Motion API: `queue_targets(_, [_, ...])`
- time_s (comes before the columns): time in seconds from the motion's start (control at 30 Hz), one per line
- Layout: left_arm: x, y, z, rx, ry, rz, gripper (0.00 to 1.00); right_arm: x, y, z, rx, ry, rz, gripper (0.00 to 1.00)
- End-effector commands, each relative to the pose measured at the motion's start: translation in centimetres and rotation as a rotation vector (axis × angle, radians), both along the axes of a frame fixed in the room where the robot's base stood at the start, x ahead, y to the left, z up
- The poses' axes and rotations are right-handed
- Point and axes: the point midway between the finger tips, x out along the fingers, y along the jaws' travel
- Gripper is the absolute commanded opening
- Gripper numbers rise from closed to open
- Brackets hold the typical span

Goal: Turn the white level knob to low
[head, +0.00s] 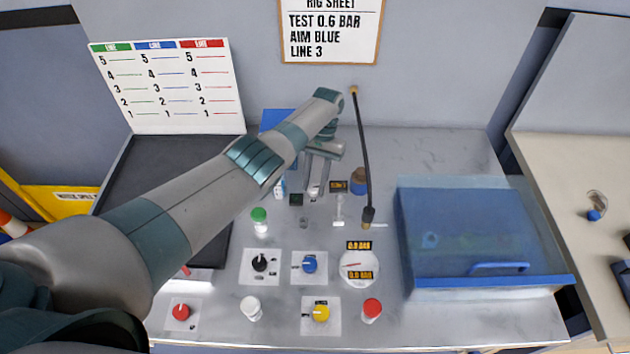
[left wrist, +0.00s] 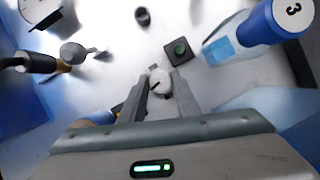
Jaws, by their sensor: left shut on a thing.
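My left arm reaches across the bench from the left in the head view. My left gripper (head: 314,190) points down behind the row of small parts at the back of the bench. In the left wrist view the white level knob (left wrist: 160,80) sits between the two fingertips, and the gripper is shut on it. The knob has a dark mark on its top. In the head view the knob is mostly hidden by the fingers, and I cannot read its setting. My right gripper is not in view.
A green button on a dark block (left wrist: 179,51) and a blue-capped bottle marked 3 (left wrist: 272,22) are close to the gripper. A dark hose (head: 364,150) hangs to the right. A blue lidded box (head: 480,235) stands at the right. Several knobs, including a blue one (head: 309,264), are in front.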

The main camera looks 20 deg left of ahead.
Motion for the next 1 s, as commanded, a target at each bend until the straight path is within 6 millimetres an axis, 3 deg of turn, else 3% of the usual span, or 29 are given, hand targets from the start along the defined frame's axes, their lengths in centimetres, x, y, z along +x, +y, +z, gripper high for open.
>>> queue_targets(0.27, [0.18,0.05,0.21,0.000,-0.004,0.101,0.07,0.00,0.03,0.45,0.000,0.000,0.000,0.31])
queue_targets(0.7, [0.26,0.07,0.21,0.000,-0.007,0.115,0.07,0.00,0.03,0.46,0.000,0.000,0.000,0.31])
queue_targets(0.73, [0.26,0.07,0.22,0.000,-0.007,0.115,0.31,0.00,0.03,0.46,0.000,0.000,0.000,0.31])
queue_targets(0.8, [0.24,0.07,0.20,0.000,-0.007,0.115,0.48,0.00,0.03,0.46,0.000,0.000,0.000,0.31])
queue_targets(1.0, [0.14,0.08,0.12,0.000,-0.004,0.114,0.48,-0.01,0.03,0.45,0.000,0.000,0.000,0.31])
